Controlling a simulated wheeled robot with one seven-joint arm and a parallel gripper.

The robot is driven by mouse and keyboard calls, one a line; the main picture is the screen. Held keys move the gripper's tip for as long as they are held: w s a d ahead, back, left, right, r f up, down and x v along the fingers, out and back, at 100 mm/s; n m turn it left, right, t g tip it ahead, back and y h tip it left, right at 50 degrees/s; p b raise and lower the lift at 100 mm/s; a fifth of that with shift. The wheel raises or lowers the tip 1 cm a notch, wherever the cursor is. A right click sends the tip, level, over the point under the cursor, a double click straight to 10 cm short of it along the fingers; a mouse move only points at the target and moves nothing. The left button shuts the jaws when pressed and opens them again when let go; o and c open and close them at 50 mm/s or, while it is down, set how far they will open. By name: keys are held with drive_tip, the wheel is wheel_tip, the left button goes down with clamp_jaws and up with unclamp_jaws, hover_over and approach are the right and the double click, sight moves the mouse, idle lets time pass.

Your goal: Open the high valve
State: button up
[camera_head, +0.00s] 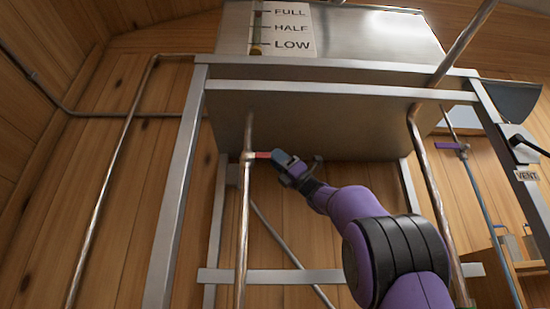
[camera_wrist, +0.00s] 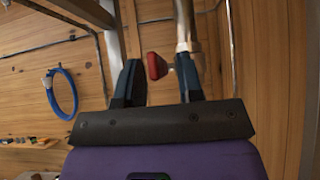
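A valve with a red handle (camera_head: 263,155) sits on a vertical copper pipe (camera_head: 243,215) under the tank. The handle points sideways, across the pipe, toward my gripper (camera_head: 283,160). In the wrist view the red handle (camera_wrist: 157,66) is between the fingertips of my gripper (camera_wrist: 158,68), with a gap visible on each side. My gripper is open and not closed on it. The pipe and valve body (camera_wrist: 188,45) show just behind the right finger. No label marks this valve as the high one.
The metal tank (camera_head: 370,40) with a FULL, HALF, LOW gauge (camera_head: 288,28) stands on a grey frame (camera_head: 178,190). A purple-handled valve (camera_head: 450,147) and a VENT label (camera_head: 527,175) are at right. A copper pipe (camera_head: 430,180) runs close to my arm. A blue hose (camera_wrist: 62,93) hangs on the wall.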

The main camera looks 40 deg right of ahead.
drive_tip(key=shift+w+a+r, duration=0.25)
drive_tip(key=shift+a+r, duration=0.1)
drive_tip(key=shift+r, duration=0.1)
clamp_jaws()
